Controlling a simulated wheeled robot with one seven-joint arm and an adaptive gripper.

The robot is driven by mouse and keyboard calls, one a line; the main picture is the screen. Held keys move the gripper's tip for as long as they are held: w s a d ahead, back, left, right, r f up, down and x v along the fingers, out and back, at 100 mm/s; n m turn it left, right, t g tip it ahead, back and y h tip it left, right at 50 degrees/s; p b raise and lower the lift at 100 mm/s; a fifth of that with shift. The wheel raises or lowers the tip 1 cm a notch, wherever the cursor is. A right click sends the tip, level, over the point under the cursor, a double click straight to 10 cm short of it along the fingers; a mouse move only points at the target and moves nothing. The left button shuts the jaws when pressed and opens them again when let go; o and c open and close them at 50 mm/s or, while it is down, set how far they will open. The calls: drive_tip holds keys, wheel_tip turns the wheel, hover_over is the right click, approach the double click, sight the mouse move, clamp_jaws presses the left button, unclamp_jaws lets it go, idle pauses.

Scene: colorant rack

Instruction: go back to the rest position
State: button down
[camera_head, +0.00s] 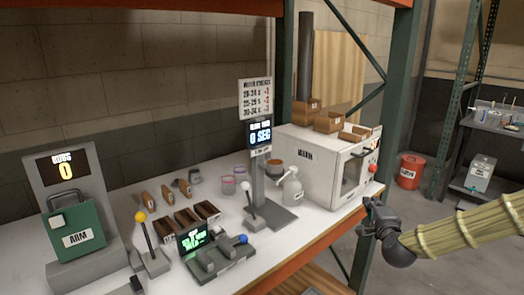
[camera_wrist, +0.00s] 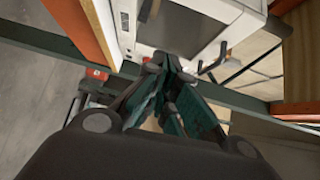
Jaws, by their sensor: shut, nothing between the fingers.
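My gripper (camera_head: 368,208) is at the right in the head view, at the end of my tan-sleeved arm. It is off the front edge of the white bench, to the right of and below the white kiln (camera_head: 322,165). In the wrist view my gripper's dark green fingers (camera_wrist: 172,68) are together, with nothing held between them. The kiln's front (camera_wrist: 190,25) shows beyond the fingertips in that view. I cannot tell the exact gap between the fingertips and the kiln.
The white bench (camera_head: 120,205) holds a green ARM box (camera_head: 72,232), levers, small brown trays (camera_head: 185,222) and a display post (camera_head: 265,150). A green rack upright (camera_head: 402,90) stands behind my gripper. A red bin (camera_head: 410,170) and shelf are farther right. Grey floor is open below my arm.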

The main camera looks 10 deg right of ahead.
drive_tip(key=s+a+f+n+g+y, duration=0.1)
drive_tip(key=s+a+f+n+g, duration=0.25)
drive_tip(key=s+a+f, duration=0.45)
drive_tip(key=s+a+f+n+g+y, duration=0.2)
drive_tip(key=s+a+f+n, duration=0.2)
drive_tip(key=f, duration=0.7)
drive_tip(key=s+a+f+n+g+y, duration=0.1)
drive_tip(key=s+a+f+n+g, duration=0.2)
drive_tip(key=s+a+f, duration=0.5)
drive_tip(key=s+a+f+n+g, duration=0.1)
drive_tip(key=s+f+n+g, duration=0.3)
drive_tip(key=s, duration=1)
drive_tip(key=s+f+n+g+h, duration=0.1)
drive_tip(key=s+f+n+g, duration=0.3)
drive_tip(key=s+f, duration=0.6)
drive_tip(key=s+g, duration=0.1)
drive_tip(key=s, duration=0.4)
drive_tip(key=shift+a+f+n, duration=0.35)
drive_tip(key=shift+a+f, duration=0.05)
